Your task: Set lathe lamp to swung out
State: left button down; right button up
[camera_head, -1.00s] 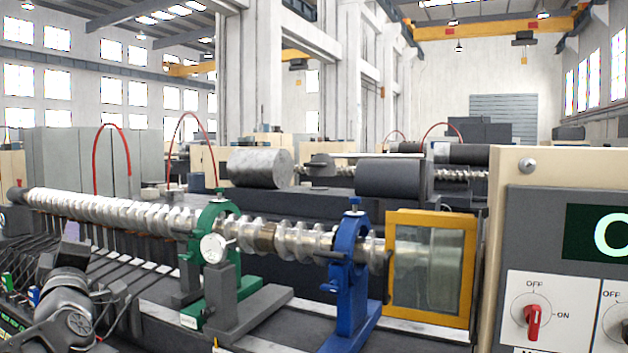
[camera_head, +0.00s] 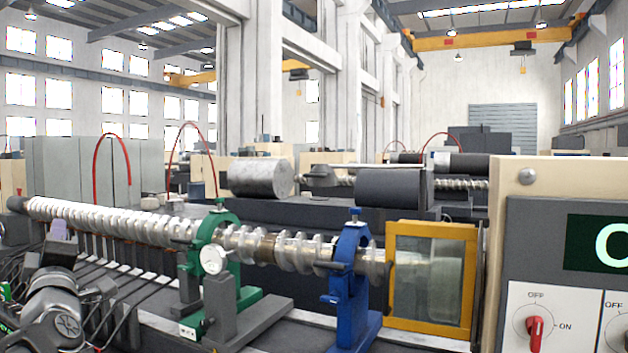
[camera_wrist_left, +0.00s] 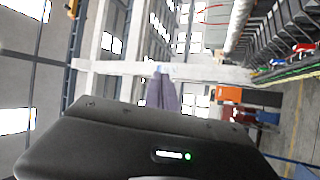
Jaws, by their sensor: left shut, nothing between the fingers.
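I cannot make out a lathe lamp in either view. The lathe shows in the head view with a long ribbed shaft (camera_head: 120,215) running from the far left to the yellow-framed guard (camera_head: 432,320). My left gripper (camera_head: 60,229) is at the lower left of the head view, in front of the shaft. Its pale purple fingers also show in the left wrist view (camera_wrist_left: 163,92), together and pointing away, with nothing between them. My right gripper is in neither view.
A green rest (camera_head: 222,285) and a blue rest (camera_head: 351,280) stand around the shaft. A control panel (camera_head: 510,180) with a red knob (camera_head: 534,334) fills the right side. Grey cylinders (camera_head: 260,178) lie behind the shaft.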

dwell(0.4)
